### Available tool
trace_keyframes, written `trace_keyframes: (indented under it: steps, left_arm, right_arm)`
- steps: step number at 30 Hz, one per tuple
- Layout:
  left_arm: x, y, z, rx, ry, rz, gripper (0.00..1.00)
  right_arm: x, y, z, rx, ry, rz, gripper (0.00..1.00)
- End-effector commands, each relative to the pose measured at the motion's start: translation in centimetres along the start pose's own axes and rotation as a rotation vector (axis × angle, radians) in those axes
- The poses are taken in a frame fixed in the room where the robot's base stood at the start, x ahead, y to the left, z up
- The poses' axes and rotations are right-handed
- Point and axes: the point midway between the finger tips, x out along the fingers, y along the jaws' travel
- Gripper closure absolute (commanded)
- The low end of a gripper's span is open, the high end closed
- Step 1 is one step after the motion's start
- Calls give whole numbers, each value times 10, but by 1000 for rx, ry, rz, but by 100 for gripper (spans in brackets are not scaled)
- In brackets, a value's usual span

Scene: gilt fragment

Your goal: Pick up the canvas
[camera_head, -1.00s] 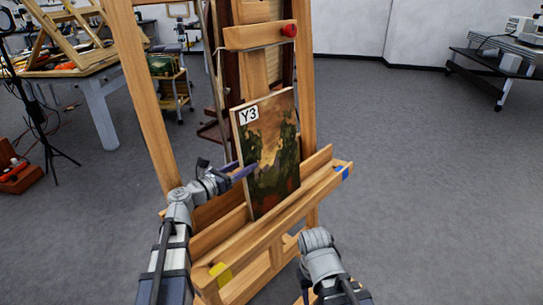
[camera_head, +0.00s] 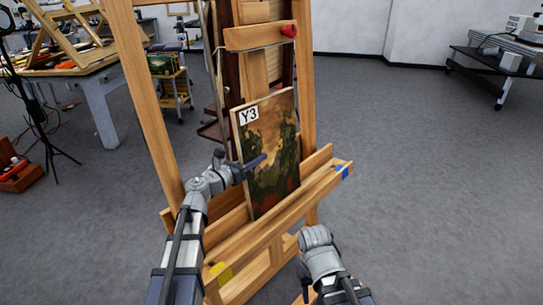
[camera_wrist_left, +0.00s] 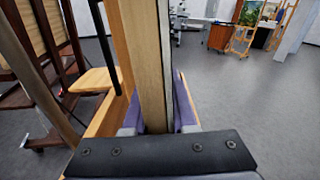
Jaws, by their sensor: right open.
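The canvas (camera_head: 270,155) is a dark painting of greens and browns with a white "Y3" label. It stands upright on the easel's ledge. In the left wrist view its pale edge (camera_wrist_left: 147,60) stands between my left gripper's (camera_wrist_left: 160,110) two purple fingers. A narrow gap shows by the right finger; contact on the other side is unclear. In the head view my left gripper (camera_head: 252,164) is at the canvas's left edge, one finger across its painted face. My right gripper (camera_head: 306,290) is low, right of the easel, apart from the canvas; its fingers are mostly hidden.
The wooden easel (camera_head: 150,110) has uprights on both sides of the canvas and a ledge (camera_head: 285,208) below. A red knob (camera_head: 289,31) sits on its upper bar. A cluttered worktable (camera_head: 98,80) is at the back left.

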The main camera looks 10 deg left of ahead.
Motion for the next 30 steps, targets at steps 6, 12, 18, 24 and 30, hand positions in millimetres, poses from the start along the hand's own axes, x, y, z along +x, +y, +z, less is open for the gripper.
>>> trace_keyframes:
  steps: [6,12,18,24,30]
  left_arm:
    - [0,0,0,0,0,0,100]
    - [0,0,0,0,0,0,100]
    - [0,0,0,0,0,0,100]
    - [0,0,0,-1,0,1,100]
    - [0,0,0,-1,0,1,100]
  right_arm:
    - [0,0,0,0,0,0,50]
    - [0,0,0,0,0,0,50]
    - [0,0,0,0,0,0,50]
    - [0,0,0,0,0,0,50]
    - [0,0,0,0,0,0,50]
